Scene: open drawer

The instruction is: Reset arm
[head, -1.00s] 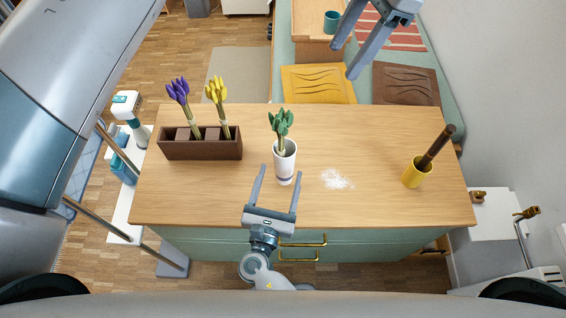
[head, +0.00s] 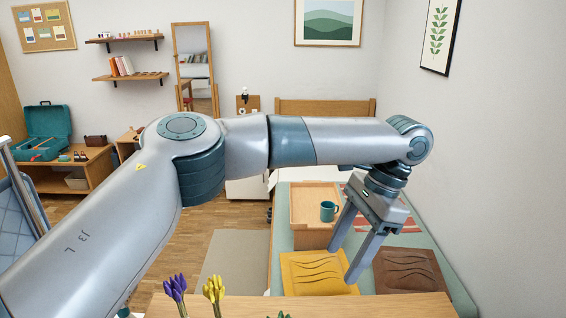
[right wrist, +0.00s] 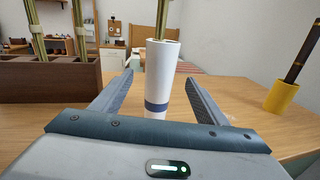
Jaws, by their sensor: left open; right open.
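My left arm comes in from the left in the head view and reaches across the picture. Its gripper (head: 345,262) hangs down at the right, open and empty, in front of the bed's cushions. My right gripper (right wrist: 158,92) shows only in the right wrist view. It is open, with its fingers on either side of a white cup with a blue band (right wrist: 160,85) that stands on the wooden counter.
The counter top (head: 330,308) edges the bottom of the head view. Purple flowers (head: 175,288) and yellow flowers (head: 214,289) rise there. In the right wrist view, a brown planter box (right wrist: 45,85) stands left and a yellow cup (right wrist: 281,97) right. A teal mug (head: 328,211) sits on a wooden tray.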

